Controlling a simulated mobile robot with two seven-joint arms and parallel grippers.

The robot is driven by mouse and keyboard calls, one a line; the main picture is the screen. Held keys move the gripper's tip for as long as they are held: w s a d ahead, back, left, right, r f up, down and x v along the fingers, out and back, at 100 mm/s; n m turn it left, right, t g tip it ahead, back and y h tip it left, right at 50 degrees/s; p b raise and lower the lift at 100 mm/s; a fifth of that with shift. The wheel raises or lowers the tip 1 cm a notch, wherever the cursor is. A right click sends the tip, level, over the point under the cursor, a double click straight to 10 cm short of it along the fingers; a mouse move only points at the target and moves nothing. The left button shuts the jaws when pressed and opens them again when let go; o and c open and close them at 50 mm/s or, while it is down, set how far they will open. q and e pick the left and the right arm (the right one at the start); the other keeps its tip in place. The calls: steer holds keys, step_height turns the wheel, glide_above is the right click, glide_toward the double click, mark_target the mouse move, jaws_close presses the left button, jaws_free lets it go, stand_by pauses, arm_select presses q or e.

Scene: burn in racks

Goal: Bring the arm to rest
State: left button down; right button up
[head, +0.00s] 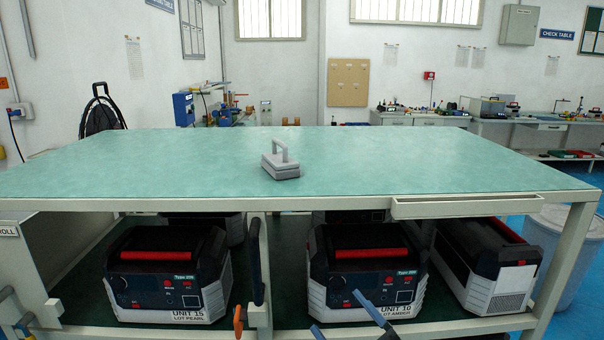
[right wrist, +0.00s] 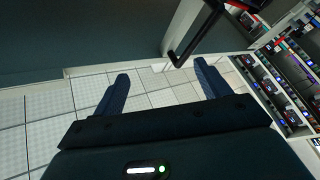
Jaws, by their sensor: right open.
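My right gripper (head: 337,311) is at the bottom of the head view, in front of the lower shelf. Its two blue-grey fingers are apart. In the right wrist view the right gripper (right wrist: 162,84) is open, with nothing between its fingers and a pale tiled floor beyond.
A green-topped bench (head: 400,165) stands ahead, with a grey handled block (head: 283,170) on it. Below sit Unit 15 (head: 165,272), Unit 10 (head: 365,268) and another case (head: 485,265). A bin (head: 570,255) stands at right. A dark bar (right wrist: 190,45) shows beyond the right gripper.

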steer(key=s+d+f+m+g+h, duration=0.3)
steer(key=s+f, duration=0.6)
steer(key=f, duration=0.3)
steer(key=s+d+f+m+g+h, duration=0.4)
steer(key=s+f+m+h, duration=0.2)
steer(key=f, duration=0.6)
steer(key=s+m, duration=0.2)
steer(key=s, duration=0.1)
steer(key=shift+s+d+h, duration=0.35)
steer(key=shift+h, duration=0.05)
